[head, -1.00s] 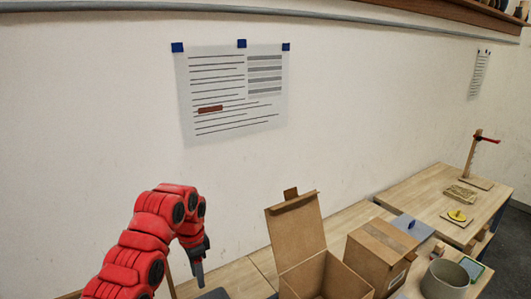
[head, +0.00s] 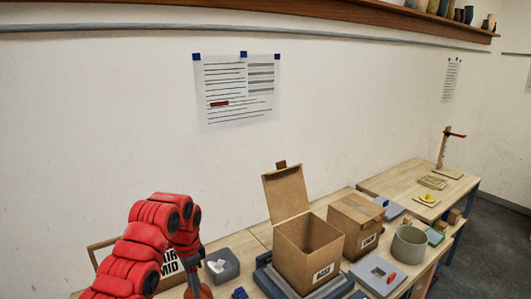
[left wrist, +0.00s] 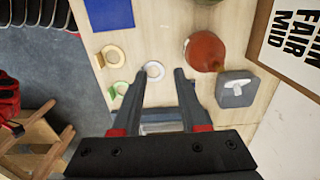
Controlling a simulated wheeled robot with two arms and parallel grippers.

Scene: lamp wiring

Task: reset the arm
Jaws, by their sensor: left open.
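My left arm (head: 137,245) is red and comes in from the lower left in the head view, bent downward at the wrist. My left gripper (left wrist: 160,74) shows best in the left wrist view. Its two dark fingers are apart with nothing between them, above the wooden table (left wrist: 143,28). A white ring (left wrist: 153,71) lies on the table near the fingertips. My right gripper is in neither view.
A reddish-brown round object (left wrist: 204,51) and a grey box with a white piece (left wrist: 235,89) are right of the fingers. An open carton (head: 308,250), a closed carton (head: 356,226) and a grey pot (head: 408,246) stand along the table. A framed sign (left wrist: 290,42) is close by.

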